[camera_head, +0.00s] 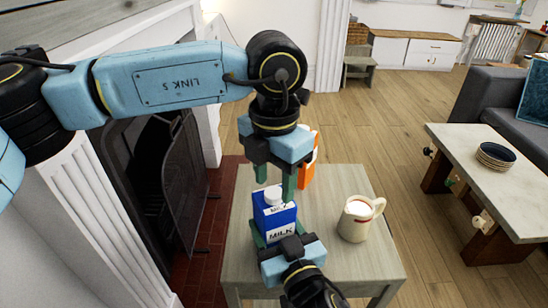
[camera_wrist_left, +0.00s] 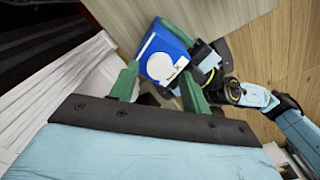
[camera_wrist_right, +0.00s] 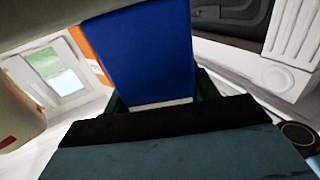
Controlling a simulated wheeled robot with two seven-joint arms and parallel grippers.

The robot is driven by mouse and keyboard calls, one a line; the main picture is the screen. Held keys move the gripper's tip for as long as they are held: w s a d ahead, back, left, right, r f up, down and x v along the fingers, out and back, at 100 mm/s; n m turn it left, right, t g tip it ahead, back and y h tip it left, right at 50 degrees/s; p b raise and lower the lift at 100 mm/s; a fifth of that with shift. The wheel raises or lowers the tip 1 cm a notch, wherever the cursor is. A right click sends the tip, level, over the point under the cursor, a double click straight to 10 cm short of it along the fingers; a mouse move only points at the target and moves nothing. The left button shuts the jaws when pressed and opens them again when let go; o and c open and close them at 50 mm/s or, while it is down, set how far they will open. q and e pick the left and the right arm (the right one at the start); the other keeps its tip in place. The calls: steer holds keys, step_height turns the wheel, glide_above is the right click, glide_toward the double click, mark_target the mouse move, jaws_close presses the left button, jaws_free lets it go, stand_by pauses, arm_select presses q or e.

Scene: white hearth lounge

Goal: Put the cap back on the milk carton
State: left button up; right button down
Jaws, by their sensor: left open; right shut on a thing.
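The blue and white milk carton (camera_head: 280,226) stands upright on the small wooden table. A white round cap (camera_head: 273,195) shows at its top; I cannot tell how firmly it sits. My left gripper (camera_head: 274,188) is open, pointing down just above the carton top. My right gripper (camera_head: 277,238) is shut on the carton's lower body from the near side. In the right wrist view the blue carton side (camera_wrist_right: 140,55) hides most of its fingers.
A cream mug (camera_head: 353,222) stands to the right of the carton on the wooden table (camera_head: 334,262). An orange and white box (camera_head: 309,168) is behind, partly hidden by my left gripper. The fireplace screen (camera_head: 183,165) is at left. A marble-topped table (camera_head: 485,195) stands at right.

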arm_select(q)
steer(key=shift+f, duration=0.85)
jaws_close()
steer(key=shift+o, duration=0.5)
jaws_free()
step_height(320, 180, up, 12)
